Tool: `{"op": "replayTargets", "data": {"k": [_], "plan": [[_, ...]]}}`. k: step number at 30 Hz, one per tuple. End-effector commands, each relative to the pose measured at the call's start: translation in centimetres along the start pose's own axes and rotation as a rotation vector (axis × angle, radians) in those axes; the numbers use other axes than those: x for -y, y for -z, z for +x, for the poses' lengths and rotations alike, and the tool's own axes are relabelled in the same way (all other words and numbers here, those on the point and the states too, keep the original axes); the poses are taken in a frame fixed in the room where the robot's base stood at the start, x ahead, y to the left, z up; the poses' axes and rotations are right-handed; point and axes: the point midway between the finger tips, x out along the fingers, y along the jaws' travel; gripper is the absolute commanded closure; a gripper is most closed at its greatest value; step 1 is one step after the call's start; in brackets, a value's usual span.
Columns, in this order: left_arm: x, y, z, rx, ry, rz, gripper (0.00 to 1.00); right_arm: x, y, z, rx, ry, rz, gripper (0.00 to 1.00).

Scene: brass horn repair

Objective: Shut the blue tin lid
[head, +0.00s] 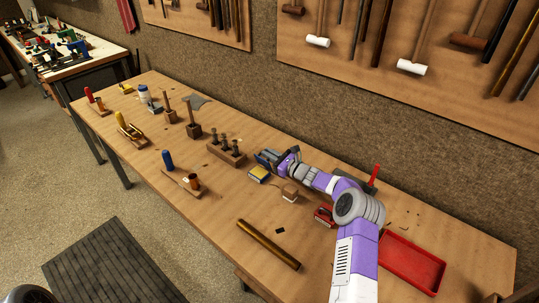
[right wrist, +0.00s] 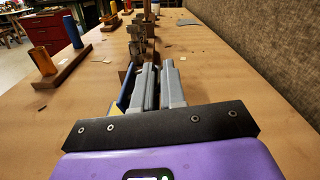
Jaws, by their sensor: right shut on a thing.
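The blue tin (head: 258,175) sits on the workbench near its middle, with a yellow inside showing, so it stands open. My right gripper (head: 266,157) is low over the bench just behind the tin. In the right wrist view, a thin blue edge of the lid (right wrist: 127,88) stands along the left side of my right gripper (right wrist: 158,72), with a bit of yellow below it. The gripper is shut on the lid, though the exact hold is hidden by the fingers. My left gripper is not in view.
A wooden block with dark upright tools (head: 225,152) stands close left of the gripper. A small wooden block (head: 289,192) is right of the tin. A brass tube (head: 268,244) lies near the front edge, and a red tray (head: 412,262) is at the right. Bench in front of the tin is clear.

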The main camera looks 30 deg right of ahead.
Motion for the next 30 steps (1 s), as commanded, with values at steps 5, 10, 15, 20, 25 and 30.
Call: {"op": "replayTargets", "data": {"k": [5,10,15,20,25,30], "plan": [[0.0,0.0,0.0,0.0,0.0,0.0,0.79,0.0,0.0,0.0,-0.001,0.0,0.0,1.0],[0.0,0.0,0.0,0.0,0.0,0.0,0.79,0.0,0.0,0.0,-0.001,0.0,0.0,1.0],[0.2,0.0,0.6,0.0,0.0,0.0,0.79,-0.3,0.1,0.0,0.001,0.0,-0.041,1.0],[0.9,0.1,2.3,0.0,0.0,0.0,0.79,-1.2,0.0,-0.1,0.001,0.0,-0.18,1.0],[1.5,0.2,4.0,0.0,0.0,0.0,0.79,-2.0,-0.1,0.0,0.0,0.0,-0.314,1.0],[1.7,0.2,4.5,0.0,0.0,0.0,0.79,-2.4,-0.3,0.0,-0.002,0.0,-0.369,1.0]]}}
